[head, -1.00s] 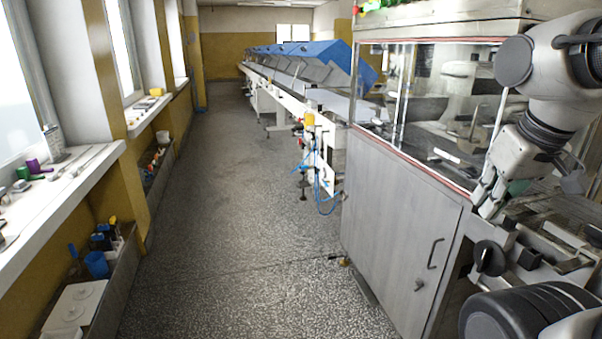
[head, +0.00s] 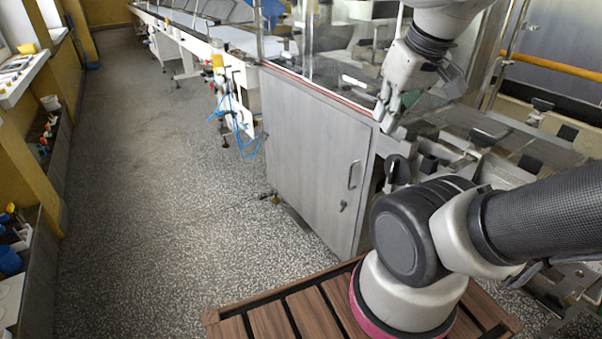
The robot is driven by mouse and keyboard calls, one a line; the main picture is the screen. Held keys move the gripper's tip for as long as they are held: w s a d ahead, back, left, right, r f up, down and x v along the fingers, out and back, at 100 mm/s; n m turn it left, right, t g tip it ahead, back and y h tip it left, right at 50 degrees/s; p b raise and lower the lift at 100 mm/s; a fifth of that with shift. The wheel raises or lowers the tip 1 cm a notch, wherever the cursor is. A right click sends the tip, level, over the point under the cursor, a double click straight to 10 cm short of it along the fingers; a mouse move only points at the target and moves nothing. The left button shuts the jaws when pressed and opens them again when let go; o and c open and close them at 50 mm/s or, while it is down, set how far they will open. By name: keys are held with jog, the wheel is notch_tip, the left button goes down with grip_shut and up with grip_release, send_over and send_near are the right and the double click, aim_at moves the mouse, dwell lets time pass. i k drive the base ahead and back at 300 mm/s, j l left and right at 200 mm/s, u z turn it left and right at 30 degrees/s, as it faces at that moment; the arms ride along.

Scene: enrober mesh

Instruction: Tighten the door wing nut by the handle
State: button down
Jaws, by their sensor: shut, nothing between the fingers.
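The grey cabinet door (head: 305,150) stands closed in the middle of the head view. Its upright bar handle (head: 354,175) is near the right edge. A small metal fitting, which looks like the wing nut (head: 343,206), sits just below the handle; its wing angle is too small to tell. My gripper (head: 385,122) points down, shut and empty, near the cabinet's top right corner. It is above and to the right of the handle and apart from the wing nut.
Clear panels (head: 335,45) rise above the cabinet. Machine parts and dark knobs (head: 398,168) lie right of the door. A conveyor line (head: 190,30) runs to the back. The speckled floor (head: 160,200) left of the cabinet is clear. A windowsill shelf (head: 22,72) is at far left.

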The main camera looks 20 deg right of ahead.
aim_at(344, 204)
jog(key=i+j+z, duration=0.1)
jog(key=i+z, duration=0.15)
jog(key=z, duration=0.2)
jog(key=i+j+z, duration=0.2)
jog(key=z, duration=0.2)
